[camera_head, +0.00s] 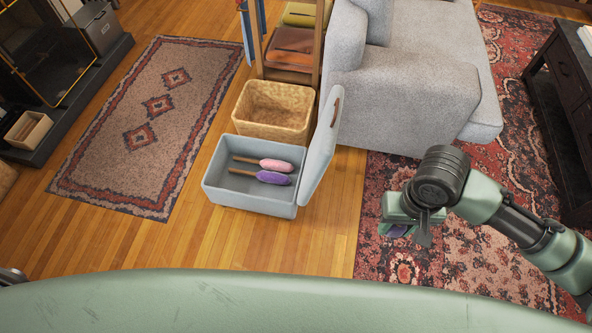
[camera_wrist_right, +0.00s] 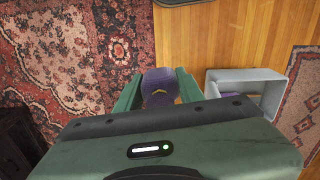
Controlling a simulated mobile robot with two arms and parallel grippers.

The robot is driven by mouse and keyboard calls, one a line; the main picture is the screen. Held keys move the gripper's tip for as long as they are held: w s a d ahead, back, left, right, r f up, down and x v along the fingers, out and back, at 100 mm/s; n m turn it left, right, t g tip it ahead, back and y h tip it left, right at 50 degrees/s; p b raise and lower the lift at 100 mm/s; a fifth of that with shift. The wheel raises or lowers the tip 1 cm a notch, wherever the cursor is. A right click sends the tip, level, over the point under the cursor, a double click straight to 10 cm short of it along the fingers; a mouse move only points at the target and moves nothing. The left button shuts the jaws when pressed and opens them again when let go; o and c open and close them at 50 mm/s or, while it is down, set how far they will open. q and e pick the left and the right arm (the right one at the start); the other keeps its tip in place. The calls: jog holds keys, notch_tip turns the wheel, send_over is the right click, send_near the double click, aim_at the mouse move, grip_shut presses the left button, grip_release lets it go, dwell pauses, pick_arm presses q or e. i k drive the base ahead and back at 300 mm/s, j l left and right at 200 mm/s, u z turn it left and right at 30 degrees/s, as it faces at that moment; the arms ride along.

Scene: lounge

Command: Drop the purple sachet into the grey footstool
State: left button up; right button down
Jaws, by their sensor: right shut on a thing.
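My right gripper (camera_head: 402,232) is shut on the purple sachet (camera_wrist_right: 158,86), which shows between its fingers in the right wrist view. The footstool also shows at the right in the right wrist view (camera_wrist_right: 288,90). My left gripper is not seen.
Inside the footstool lie a pink-headed (camera_head: 276,165) and a purple-headed (camera_head: 273,178) item with wooden handles. A woven basket (camera_head: 272,110) stands just behind it. A grey sofa (camera_head: 405,105) is behind the gripper. The raised lid stands between gripper and footstool opening.

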aim_at(258, 191)
jog(key=i+j+z, duration=0.25)
jog(key=j, duration=0.15)
jog(key=j+z, duration=0.25)
jog(key=j, duration=0.2)
jog(key=j+z, duration=0.3)
jog(key=j, duration=0.15)
jog(key=i+j, duration=0.1)
jog(key=j, duration=0.95)
jog(key=i+j+z, duration=0.1)
jog(key=j, duration=0.95)
